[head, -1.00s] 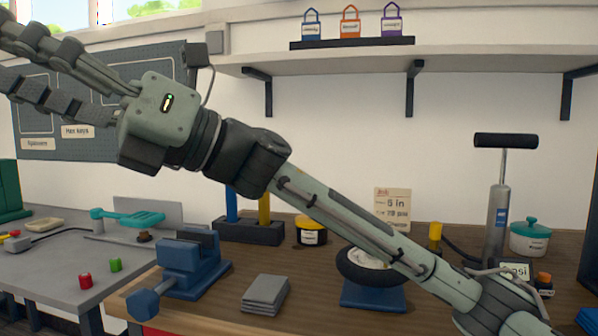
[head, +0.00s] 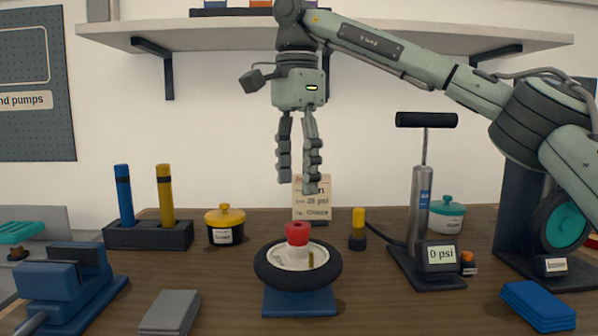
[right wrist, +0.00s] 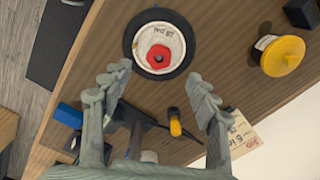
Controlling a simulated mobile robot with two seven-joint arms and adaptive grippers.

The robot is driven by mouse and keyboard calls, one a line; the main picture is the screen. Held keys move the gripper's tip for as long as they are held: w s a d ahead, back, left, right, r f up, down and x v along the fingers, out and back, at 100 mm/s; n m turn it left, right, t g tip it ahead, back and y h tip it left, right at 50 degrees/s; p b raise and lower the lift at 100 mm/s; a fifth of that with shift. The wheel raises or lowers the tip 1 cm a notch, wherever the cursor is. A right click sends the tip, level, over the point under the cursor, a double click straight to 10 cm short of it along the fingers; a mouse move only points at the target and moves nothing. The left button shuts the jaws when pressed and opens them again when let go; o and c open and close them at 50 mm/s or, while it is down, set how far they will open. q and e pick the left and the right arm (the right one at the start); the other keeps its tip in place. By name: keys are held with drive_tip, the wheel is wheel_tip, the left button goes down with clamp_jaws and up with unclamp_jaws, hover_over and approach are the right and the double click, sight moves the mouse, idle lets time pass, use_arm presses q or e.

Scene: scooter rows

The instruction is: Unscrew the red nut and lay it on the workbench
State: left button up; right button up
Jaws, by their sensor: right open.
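The red nut (head: 297,233) sits at the centre of a small wheel (head: 270,279) with a black tyre and a pale hub, lying flat on a blue stand (head: 300,303) on the wooden workbench (head: 230,284). In the right wrist view the red nut (right wrist: 158,56) shows from above, beyond the fingertips. My right gripper (head: 299,188) is open, pointing down, and hangs empty well above the wheel. The right wrist view shows its two fingers (right wrist: 164,100) spread apart. My left gripper is not in view.
Behind the wheel stand a yellow-topped valve piece (head: 358,230) and a card (head: 312,205). A pump (head: 421,200) with a gauge reading 0 psi is on the right. A blue vise (head: 70,285), grey pads (head: 170,312) and a yellow-lidded pot (head: 225,224) are on the left.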

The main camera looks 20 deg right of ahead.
sight(298, 234)
drive_tip(key=shift+d+f, duration=0.1)
drive_tip(key=shift+f, duration=0.35)
wheel_tip(298, 234, down, 7)
drive_tip(key=shift+r+b, duration=0.15)
drive_tip(key=shift+b, duration=0.25)
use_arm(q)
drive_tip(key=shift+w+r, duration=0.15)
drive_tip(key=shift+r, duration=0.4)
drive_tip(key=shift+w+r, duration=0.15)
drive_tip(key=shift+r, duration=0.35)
